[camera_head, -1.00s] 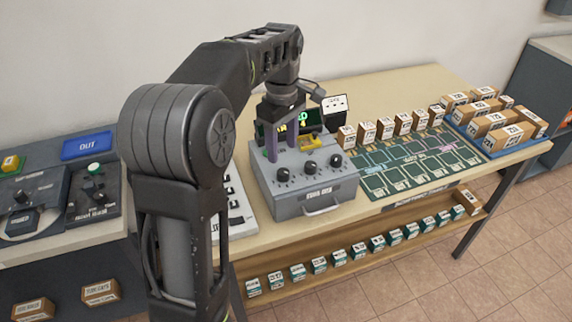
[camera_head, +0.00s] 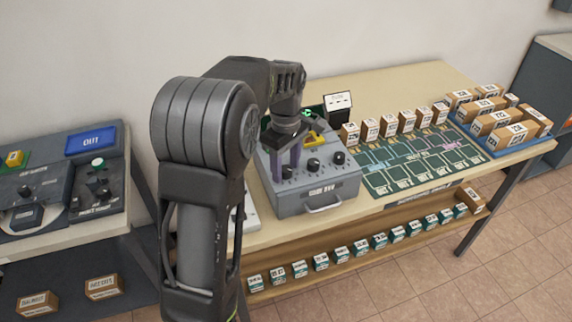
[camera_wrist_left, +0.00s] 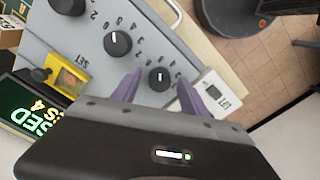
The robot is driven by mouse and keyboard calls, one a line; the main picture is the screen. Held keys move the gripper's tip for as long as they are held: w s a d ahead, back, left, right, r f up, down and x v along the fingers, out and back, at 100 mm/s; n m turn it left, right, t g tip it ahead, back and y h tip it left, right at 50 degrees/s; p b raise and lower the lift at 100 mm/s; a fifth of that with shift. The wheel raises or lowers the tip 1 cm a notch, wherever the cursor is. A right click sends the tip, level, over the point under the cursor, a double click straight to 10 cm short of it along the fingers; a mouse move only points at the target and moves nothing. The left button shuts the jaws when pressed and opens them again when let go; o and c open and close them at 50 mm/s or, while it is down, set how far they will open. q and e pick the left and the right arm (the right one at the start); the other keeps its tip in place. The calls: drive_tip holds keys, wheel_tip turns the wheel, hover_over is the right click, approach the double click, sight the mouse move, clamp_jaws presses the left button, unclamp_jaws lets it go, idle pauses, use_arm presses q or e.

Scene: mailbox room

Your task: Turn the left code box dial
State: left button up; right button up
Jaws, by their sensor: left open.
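In the left wrist view the dial lies between the fingertips (camera_wrist_left: 158,83), with gaps at both sides. The middle dial (camera_wrist_left: 117,43) is beside it. The lit green display (camera_wrist_left: 30,112) is partly hidden by my arm in the head view.
A green board (camera_head: 405,165) lies right of the box, with several small cartons behind it and a blue tray (camera_head: 500,151) of cartons farther right. Another control panel (camera_head: 62,185) stands at the left.

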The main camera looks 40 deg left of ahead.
use_arm(q)
drive_tip(key=shift+c, duration=0.2)
clamp_jaws()
